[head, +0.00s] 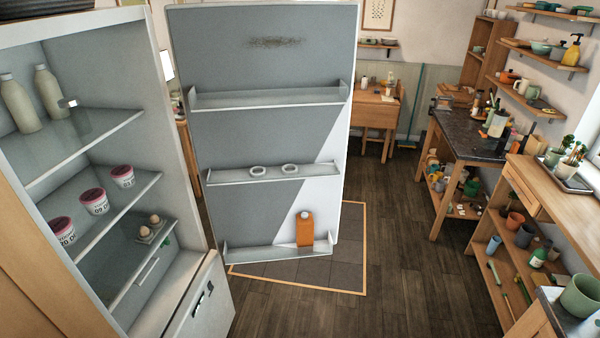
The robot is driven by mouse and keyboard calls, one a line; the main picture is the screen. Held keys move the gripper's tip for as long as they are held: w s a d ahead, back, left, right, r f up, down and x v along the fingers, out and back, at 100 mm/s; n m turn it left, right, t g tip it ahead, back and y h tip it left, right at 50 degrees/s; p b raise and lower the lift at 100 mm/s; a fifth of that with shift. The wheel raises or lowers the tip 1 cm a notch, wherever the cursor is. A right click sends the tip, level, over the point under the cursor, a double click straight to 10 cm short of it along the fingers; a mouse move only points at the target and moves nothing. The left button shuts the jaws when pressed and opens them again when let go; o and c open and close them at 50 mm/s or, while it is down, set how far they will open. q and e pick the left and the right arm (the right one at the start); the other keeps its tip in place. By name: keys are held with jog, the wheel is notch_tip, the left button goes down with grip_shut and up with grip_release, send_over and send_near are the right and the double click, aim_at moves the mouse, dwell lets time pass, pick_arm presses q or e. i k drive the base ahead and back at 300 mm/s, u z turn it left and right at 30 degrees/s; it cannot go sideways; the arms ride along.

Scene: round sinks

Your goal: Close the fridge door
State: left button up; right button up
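The fridge (165,110) stands at the left of the head view with its shelves exposed. Bottles, tubs with pink lids and eggs sit on its shelves. The fridge door (260,125) is open, swung wide to the right of the fridge body, with its inner side facing me. It has several door shelves, and an orange carton (305,229) stands on the lowest one. A closed drawer or lower compartment (200,300) is below the fridge interior. Neither of my grippers shows in the head view.
A dark-topped workbench (470,135) and a wooden shelf counter (540,215) with pots stand along the right. A wooden cabinet (375,115) is at the back. The dark wood floor (400,250) between door and counters is clear.

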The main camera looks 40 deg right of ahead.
aim_at(265, 86)
jog(key=k, duration=0.85)
jog(key=z, duration=2.05)
jog(key=i, duration=5.35)
jog(key=u, duration=4)
jog(key=i, duration=0.2)
jog(key=u, duration=0.25)
